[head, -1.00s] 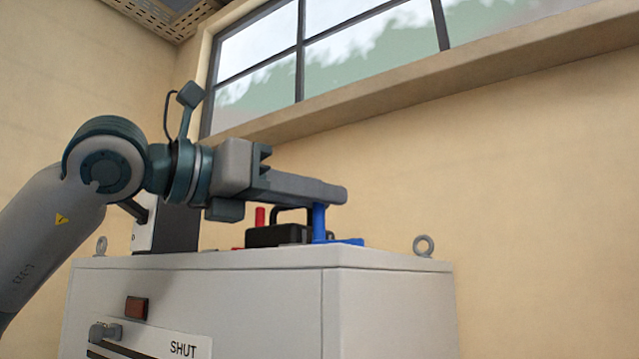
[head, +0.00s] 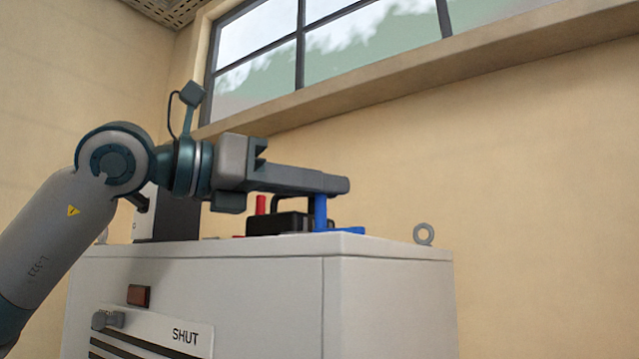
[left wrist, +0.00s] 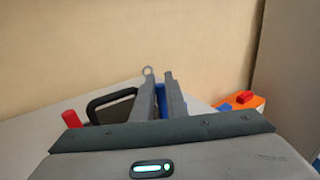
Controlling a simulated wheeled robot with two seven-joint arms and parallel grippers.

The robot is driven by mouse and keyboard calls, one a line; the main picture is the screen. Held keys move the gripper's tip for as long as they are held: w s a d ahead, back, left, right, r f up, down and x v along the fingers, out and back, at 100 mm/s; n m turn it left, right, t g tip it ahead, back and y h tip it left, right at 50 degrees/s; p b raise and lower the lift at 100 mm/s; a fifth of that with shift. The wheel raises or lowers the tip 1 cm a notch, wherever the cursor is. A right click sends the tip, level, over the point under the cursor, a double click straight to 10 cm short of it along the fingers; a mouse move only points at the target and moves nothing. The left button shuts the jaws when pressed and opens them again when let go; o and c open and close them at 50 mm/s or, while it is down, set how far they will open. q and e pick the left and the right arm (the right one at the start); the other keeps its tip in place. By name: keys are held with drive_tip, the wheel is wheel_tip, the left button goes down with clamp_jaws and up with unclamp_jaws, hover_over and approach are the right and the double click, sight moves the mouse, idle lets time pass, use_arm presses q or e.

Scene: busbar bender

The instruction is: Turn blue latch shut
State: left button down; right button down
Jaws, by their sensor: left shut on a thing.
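The blue latch (head: 321,214) stands on top of the grey cabinet, with an upright blue post and a flat blue part (head: 350,230) reaching right at its foot. My left gripper (head: 340,186) is shut on the upper end of the blue post. In the left wrist view the blue post (left wrist: 160,98) shows between the two fingers, and the fingers hide much of the latch. My right gripper is in neither view.
A black block with a black handle (head: 278,220) and a red post (head: 260,204) stand left of the latch. The cabinet (head: 390,290) has a lifting eye (head: 423,234) at its right. An orange object (left wrist: 240,102) shows in the left wrist view.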

use_arm(q)
drive_tip(key=shift+w+m+g+h, duration=0.25)
drive_tip(key=shift+m+g+h, duration=0.25)
drive_tip(key=shift+g, duration=0.4)
drive_tip(key=c, duration=2)
unclamp_jaws()
drive_tip(key=shift+c, duration=0.2)
drive_tip(key=shift+b+v, duration=0.3)
drive_tip(key=shift+v, duration=0.45)
drive_tip(key=b+v, duration=0.5)
drive_tip(key=v, duration=1)
drive_tip(key=shift+s+a+b, duration=0.25)
drive_tip(key=shift+a+b, duration=0.1)
drive_tip(key=shift+o, duration=0.6)
drive_tip(key=shift+r, duration=0.15)
